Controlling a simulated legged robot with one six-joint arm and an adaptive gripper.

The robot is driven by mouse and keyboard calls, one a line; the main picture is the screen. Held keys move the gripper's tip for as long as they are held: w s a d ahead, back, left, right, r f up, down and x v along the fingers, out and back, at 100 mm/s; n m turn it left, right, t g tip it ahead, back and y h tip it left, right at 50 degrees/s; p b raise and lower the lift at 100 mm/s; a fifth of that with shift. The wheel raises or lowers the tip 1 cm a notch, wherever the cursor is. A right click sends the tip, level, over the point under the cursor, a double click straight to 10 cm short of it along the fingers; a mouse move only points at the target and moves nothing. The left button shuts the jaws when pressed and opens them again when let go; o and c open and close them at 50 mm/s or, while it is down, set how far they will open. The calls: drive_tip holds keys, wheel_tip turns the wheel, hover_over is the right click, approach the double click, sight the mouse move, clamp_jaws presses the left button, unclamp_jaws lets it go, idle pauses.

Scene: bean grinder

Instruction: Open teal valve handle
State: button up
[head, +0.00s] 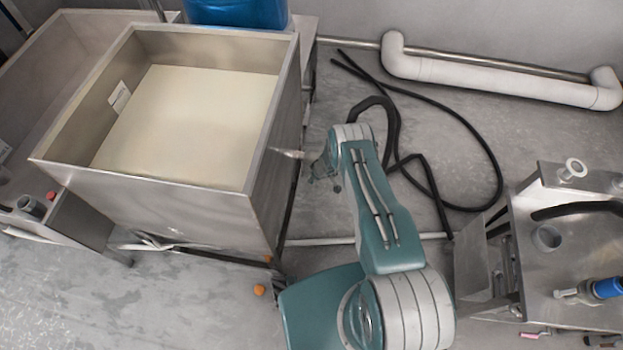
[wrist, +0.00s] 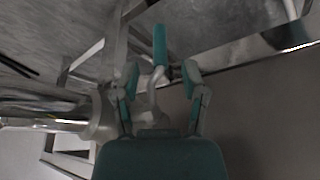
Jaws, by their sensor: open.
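The teal valve handle (wrist: 160,46) shows in the wrist view as a narrow teal grip on a bent grey lever (wrist: 154,90). The lever reaches back between the fingers of my gripper (wrist: 162,69). The fingers are apart, one on each side of the lever, and I see no clear contact. The teal grip extends past the fingertips. In the head view my gripper (head: 322,170) is beside the right wall of the steel tank, near a short metal outlet (head: 288,153). The handle cannot be made out there.
The open steel tank (head: 150,190) holds a pale, flat surface. A black hose (head: 470,130) loops over the floor behind my arm. A steel table (head: 590,260) with fittings stands at right. A white pipe (head: 490,75) runs along the back wall. Floor at lower left is mostly clear.

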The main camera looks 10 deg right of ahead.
drive_tip(key=shift+x, duration=2.15)
clamp_jaws()
